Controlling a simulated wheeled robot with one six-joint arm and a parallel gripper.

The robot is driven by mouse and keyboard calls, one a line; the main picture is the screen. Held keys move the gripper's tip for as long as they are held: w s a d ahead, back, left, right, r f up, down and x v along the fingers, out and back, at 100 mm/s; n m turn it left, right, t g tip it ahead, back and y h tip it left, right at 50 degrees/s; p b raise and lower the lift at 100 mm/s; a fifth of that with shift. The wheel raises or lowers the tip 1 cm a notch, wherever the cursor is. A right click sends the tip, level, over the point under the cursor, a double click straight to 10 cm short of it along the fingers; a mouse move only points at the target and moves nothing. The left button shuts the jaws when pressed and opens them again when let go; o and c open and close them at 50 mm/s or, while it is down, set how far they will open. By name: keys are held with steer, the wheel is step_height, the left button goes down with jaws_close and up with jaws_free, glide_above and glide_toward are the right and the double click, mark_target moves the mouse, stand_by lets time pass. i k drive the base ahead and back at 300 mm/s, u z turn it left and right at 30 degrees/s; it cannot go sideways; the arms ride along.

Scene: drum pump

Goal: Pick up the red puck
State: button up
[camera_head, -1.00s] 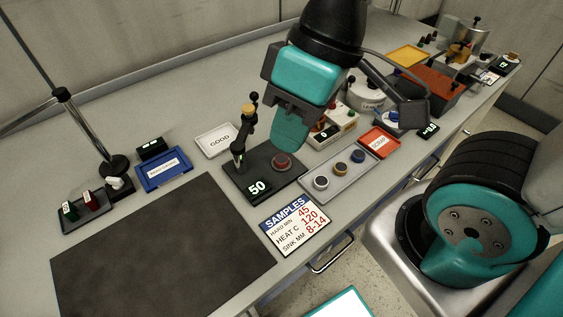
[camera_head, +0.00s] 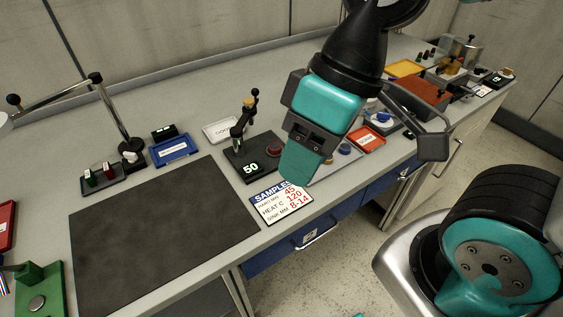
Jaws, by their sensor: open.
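The red puck (camera_head: 274,149) sits on the black tester base (camera_head: 243,172), behind a small display reading 50. Part of the base and puck area is close beside my gripper in the picture. My gripper (camera_head: 296,176), teal and pointing down, is open with nothing seen in it. It appears in front of and to the right of the red puck, covering part of the grey tray (camera_head: 322,177). A blue-topped puck (camera_head: 345,149) shows at the tray's far end; the rest of the tray's contents are hidden.
A SAMPLES card (camera_head: 281,201) lies at the front edge. A dark mat (camera_head: 160,235) fills the left. White GOOD tray (camera_head: 220,130), blue tray (camera_head: 174,150) and red tray (camera_head: 367,139) stand around. The tester's upright post (camera_head: 240,128) rises left of the puck.

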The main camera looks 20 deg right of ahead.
mark_target(276, 149)
steer(key=u, duration=1.25)
steer(key=i, duration=0.5)
steer(key=z, duration=0.85)
